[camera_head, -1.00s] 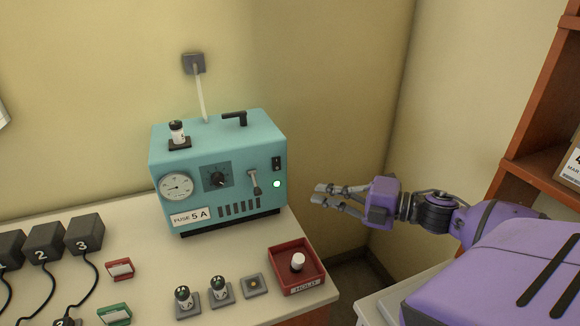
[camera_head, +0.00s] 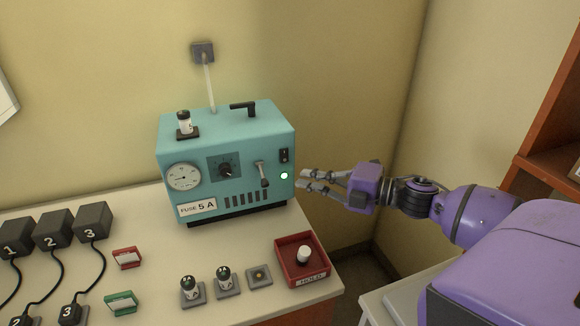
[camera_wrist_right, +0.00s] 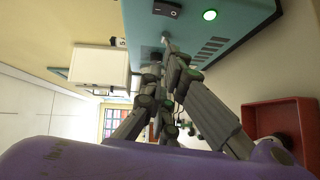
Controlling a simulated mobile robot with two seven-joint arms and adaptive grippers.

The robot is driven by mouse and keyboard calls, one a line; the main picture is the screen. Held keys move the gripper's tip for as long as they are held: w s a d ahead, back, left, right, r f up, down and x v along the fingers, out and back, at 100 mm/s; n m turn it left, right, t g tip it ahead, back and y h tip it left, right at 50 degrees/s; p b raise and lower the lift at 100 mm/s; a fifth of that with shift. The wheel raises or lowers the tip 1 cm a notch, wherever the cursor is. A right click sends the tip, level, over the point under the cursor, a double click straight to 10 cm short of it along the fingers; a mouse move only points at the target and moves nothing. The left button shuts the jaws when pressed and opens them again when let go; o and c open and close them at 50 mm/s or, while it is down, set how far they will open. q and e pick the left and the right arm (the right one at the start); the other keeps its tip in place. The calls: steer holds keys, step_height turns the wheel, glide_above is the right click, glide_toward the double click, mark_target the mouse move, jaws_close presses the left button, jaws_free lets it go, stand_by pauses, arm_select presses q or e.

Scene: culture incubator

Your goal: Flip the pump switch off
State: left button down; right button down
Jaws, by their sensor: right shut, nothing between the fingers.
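A teal pump box (camera_head: 225,140) stands on the bench, with a dial gauge and a black knob on its front. At the front's right side are a grey lever (camera_head: 263,174), hanging down, a small black rocker switch (camera_head: 284,155) and a lit green lamp (camera_head: 284,176). The rocker (camera_wrist_right: 167,9) and lamp (camera_wrist_right: 210,14) also show in the right wrist view. Which control is the pump switch is not labelled legibly. My right gripper (camera_head: 304,181) is shut and empty, just right of the box's front edge near the lamp. My left gripper is out of view.
A red HOLD tray (camera_head: 301,277) with a white-capped vial stands at the bench's front right. Several vials, pads and numbered black blocks (camera_head: 93,221) lie to the left. Orange shelving (camera_head: 552,150) stands at the right.

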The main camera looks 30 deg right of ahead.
mark_target(284, 156)
steer(key=w+a, duration=0.1)
steer(key=w, duration=0.6)
steer(key=shift+w+f, duration=0.2)
steer(key=shift+f, duration=0.25)
steer(key=shift+a, duration=0.1)
steer(key=shift+w+f+n+t+b, duration=0.2)
steer(key=shift+w+n+t+b, duration=0.1)
steer(key=shift+b, duration=0.1)
steer(key=shift+s, duration=0.1)
